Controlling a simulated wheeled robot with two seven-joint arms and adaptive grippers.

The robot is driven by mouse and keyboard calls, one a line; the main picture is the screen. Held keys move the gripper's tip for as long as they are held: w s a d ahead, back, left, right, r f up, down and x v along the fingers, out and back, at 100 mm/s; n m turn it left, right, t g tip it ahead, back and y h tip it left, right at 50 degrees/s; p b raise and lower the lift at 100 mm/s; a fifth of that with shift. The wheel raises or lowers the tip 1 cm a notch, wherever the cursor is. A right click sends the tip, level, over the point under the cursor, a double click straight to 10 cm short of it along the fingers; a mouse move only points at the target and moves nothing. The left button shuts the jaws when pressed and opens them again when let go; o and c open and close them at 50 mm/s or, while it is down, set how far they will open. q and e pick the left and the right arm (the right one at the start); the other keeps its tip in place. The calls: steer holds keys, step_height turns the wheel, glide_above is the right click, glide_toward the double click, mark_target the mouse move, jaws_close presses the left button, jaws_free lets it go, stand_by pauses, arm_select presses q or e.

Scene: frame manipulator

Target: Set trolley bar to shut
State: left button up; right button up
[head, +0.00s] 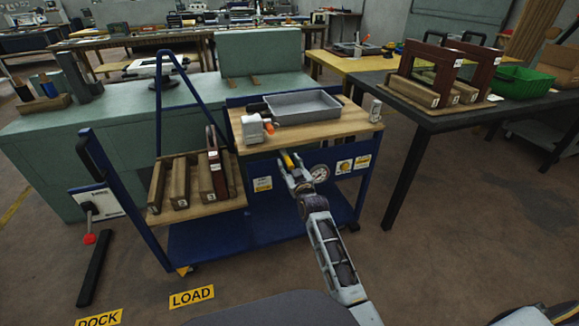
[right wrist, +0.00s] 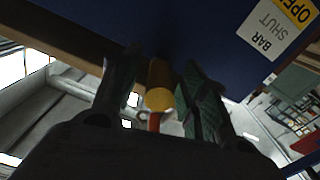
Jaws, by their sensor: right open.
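The blue trolley (head: 240,232) stands in the middle of the head view, with a wooden top and a lower wooden shelf. Its bar shows as a short yellow handle (head: 287,160) on the front panel below the top. In the right wrist view the yellow handle (right wrist: 160,82) lies between the two fingers of my right gripper (right wrist: 163,100). The fingers are open around it, with gaps at its sides. A label (right wrist: 275,30) reading BAR, SHUT and OPEN is on the blue panel. My right gripper (head: 291,176) also shows in the head view. My left gripper is not seen.
A grey tray (head: 303,106) and a white-and-orange device (head: 255,128) are on the trolley top. A round dial (head: 320,173) sits right of my gripper. A dark table (head: 440,118) with wooden frames stands at right. The floor in front is mostly clear.

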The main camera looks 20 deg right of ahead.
stand_by(0.3)
jaws_close()
stand_by(0.4)
